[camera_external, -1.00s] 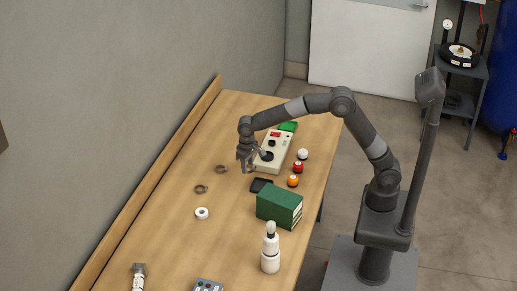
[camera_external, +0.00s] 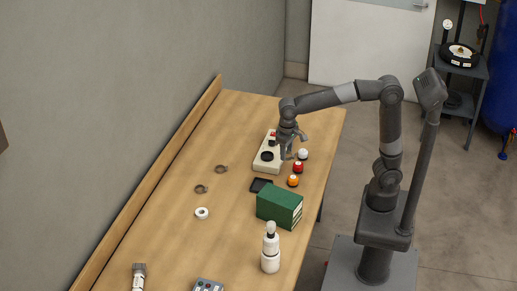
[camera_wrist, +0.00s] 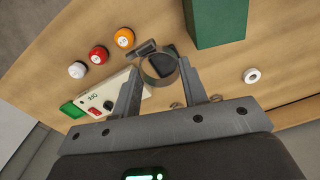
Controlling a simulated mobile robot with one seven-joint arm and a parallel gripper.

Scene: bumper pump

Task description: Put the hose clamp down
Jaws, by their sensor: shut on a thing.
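My gripper (camera_external: 287,153) hangs above the right side of the cream box with a black round dial, near the balls. In the wrist view my gripper (camera_wrist: 162,68) is shut on a hose clamp (camera_wrist: 151,78), a thin grey metal ring with a screw housing. The ring is between the fingertips and looks clear of the table. Two similar rings lie on the table to the left, one nearer the box (camera_external: 221,169) and one farther off (camera_external: 201,189).
The cream box (camera_external: 267,166) is under my arm. White (camera_external: 303,154), red (camera_external: 298,167) and orange (camera_external: 293,180) balls stand right of it. The table's left side is mostly clear.

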